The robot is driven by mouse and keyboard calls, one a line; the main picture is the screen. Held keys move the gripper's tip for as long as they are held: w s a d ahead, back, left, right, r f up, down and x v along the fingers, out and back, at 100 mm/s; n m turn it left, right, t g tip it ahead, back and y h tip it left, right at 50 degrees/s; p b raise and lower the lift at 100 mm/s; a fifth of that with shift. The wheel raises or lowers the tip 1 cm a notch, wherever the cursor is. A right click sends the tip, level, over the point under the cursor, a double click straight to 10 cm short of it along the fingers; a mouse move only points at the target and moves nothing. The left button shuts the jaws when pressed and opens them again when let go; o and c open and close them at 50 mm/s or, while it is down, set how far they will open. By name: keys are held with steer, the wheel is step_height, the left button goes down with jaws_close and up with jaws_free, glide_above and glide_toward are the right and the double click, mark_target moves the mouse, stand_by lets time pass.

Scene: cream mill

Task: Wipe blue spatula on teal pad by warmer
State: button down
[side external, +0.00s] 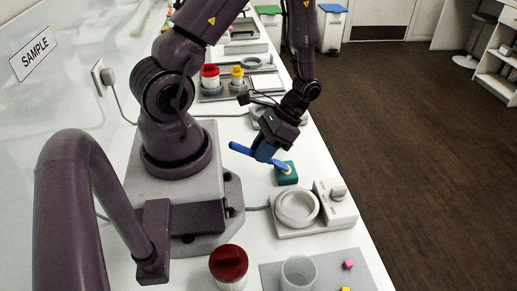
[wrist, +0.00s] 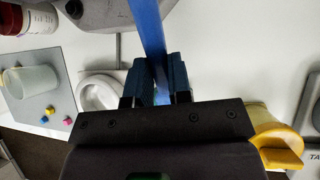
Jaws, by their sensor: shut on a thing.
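My gripper (side external: 266,151) is shut on the blue spatula (side external: 243,149), with its fingers also in the wrist view (wrist: 154,85). The spatula's handle sticks out to the left, and it slants down to the right. Its lower end is at the teal pad (side external: 287,179), with a pale patch there; I cannot tell whether it touches. The pad lies just behind the white warmer (side external: 312,229), which has a round ring and a knob. In the wrist view the spatula (wrist: 149,28) runs up between the fingers; the pad is not visible there.
A clear cup (side external: 298,274) and small coloured cubes (side external: 348,264) are on a grey mat at the front. A red-lidded jar (side external: 229,267) stands left of it. Red-topped (side external: 210,77) and yellow-topped (side external: 237,75) containers stand farther back. The counter's right edge is close to the warmer.

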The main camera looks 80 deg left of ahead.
steer(key=shift+w, duration=0.2)
steer(key=shift+s, duration=0.1)
steer(key=shift+s, duration=0.7)
steer(key=shift+w, duration=0.1)
steer(key=shift+w, duration=0.7)
steer(key=shift+s, duration=0.1)
steer(key=shift+s, duration=0.7)
steer(key=shift+w, duration=0.1)
steer(key=shift+w, duration=0.75)
